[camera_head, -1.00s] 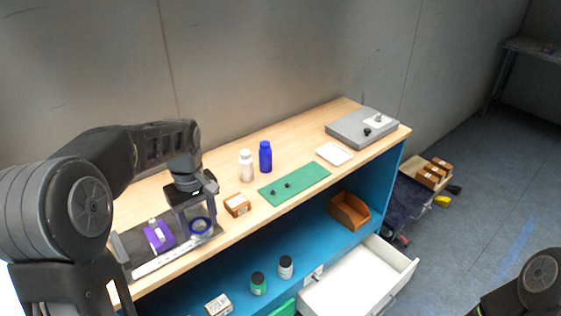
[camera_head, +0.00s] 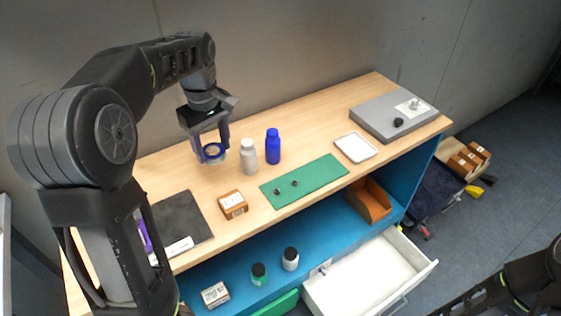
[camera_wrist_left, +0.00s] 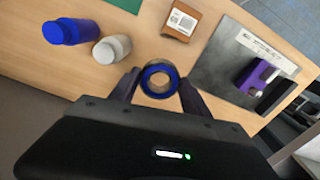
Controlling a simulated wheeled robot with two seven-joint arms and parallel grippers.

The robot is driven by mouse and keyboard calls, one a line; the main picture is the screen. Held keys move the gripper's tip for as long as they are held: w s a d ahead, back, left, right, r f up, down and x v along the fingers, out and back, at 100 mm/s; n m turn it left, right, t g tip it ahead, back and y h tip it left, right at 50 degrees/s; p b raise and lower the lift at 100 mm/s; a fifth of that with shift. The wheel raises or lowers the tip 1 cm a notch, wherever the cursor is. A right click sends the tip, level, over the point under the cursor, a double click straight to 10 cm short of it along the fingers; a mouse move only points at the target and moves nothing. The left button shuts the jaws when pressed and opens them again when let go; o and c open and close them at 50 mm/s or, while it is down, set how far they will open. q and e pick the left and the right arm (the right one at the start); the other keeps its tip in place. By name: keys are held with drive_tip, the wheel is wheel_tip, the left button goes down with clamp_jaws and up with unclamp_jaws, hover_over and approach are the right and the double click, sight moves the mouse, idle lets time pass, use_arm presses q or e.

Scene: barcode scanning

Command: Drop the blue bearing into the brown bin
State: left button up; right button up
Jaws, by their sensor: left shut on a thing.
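The blue bearing (camera_head: 212,158) is a ring held between the fingers of my left gripper (camera_head: 211,150), above the back left of the wooden table. In the left wrist view the bearing (camera_wrist_left: 158,65) shows as a dark blue ring with an open centre, pinched from both sides. My left gripper is shut on it. The brown bin (camera_head: 371,203) stands on the blue lower shelf, below the table's right half and well right of my left gripper. It is partly hidden by the tabletop. My right gripper is out of view.
A white bottle (camera_head: 249,157) and a blue bottle (camera_head: 273,147) stand right of the bearing. A small brown box (camera_head: 232,204), a green mat (camera_head: 320,177), a white tray (camera_head: 356,147) and a grey box (camera_head: 375,122) are on the table. A white drawer (camera_head: 360,275) stands open below.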

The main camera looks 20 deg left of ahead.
use_arm(q)
hover_over(221, 184)
drive_tip(key=shift+w+a+f, duration=0.1)
drive_tip(key=shift+a+f, duration=0.05)
drive_tip(key=shift+f, duration=2.95)
drive_tip(key=shift+f, duration=1.9)
drive_tip(key=o, duration=1.6)
drive_tip(key=shift+f, duration=0.15)
drive_tip(key=shift+o, duration=0.2)
wheel_tip(221, 184, up, 12)
drive_tip(key=shift+r, duration=0.2)
